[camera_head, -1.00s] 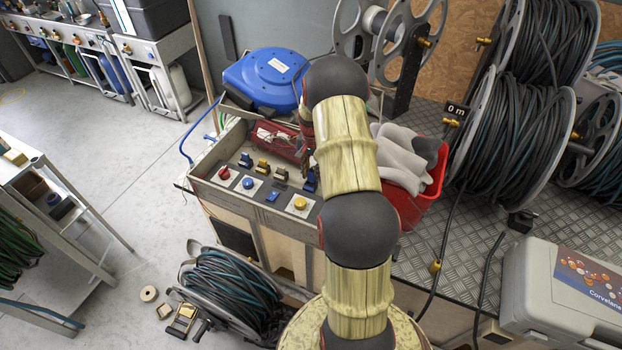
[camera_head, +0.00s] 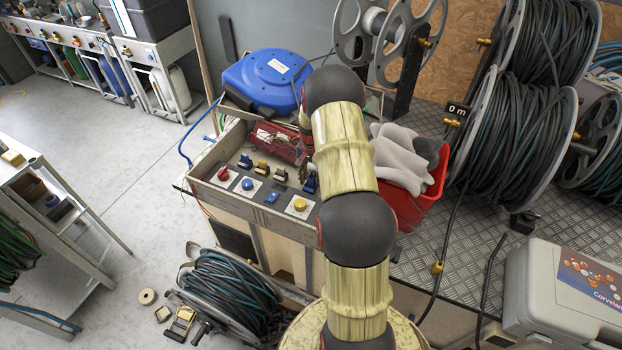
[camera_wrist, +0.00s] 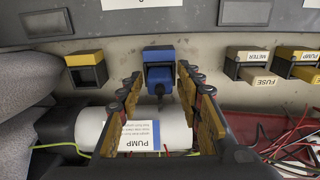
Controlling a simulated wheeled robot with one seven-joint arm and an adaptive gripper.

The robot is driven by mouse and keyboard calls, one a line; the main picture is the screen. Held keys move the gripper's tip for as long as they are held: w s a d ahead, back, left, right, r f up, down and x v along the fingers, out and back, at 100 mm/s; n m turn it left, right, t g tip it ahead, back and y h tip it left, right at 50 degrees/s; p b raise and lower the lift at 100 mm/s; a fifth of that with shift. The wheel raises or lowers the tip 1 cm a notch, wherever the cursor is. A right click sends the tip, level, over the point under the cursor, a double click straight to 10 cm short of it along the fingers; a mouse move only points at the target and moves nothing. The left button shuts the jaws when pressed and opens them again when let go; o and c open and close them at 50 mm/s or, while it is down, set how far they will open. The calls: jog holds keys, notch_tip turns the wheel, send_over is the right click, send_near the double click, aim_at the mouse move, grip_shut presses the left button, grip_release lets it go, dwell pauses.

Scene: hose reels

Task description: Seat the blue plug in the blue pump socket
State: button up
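The blue pump socket (camera_wrist: 158,53) is at the top middle of the wrist view, on the pale panel. A darker blue plug (camera_wrist: 160,76) with a dark cable end sits at its mouth, in line with it; I cannot tell how deep it is in. My gripper (camera_wrist: 159,76) has its two fingers apart, one on either side of the plug, with gaps visible between. A blue and white PUMP tag (camera_wrist: 138,137) shows nearer, between the fingers. In the head view the blue socket (camera_head: 310,185) is beside my arm, which hides much of the gripper.
A white cylinder (camera_wrist: 92,125) and red wires (camera_wrist: 292,145) lie below. A red bin (camera_head: 425,195) with grey gloves stands right of my arm.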

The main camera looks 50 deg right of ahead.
aim_at(311, 177)
jog(key=shift+o, duration=0.3)
notch_tip(311, 177, up, 12)
jog(key=p, duration=0.3)
jog(key=s+a+r+n+t+h, duration=0.15)
jog(key=a+r+n, duration=0.55)
jog(key=a+r, duration=1.6)
jog(key=s+a+r+n+t, duration=0.2)
jog(key=s+a+r+n, duration=0.1)
jog(key=s+a, duration=0.6)
jog(key=s+a+r+n+t+y, duration=0.1)
jog(key=s+a+r+n+t, duration=0.1)
jog(key=s+a, duration=0.7)
jog(key=a+r+n, duration=0.1)
jog(key=n, duration=0.1)
jog(key=shift+s+n, duration=0.35)
jog(key=shift+n, duration=0.05)
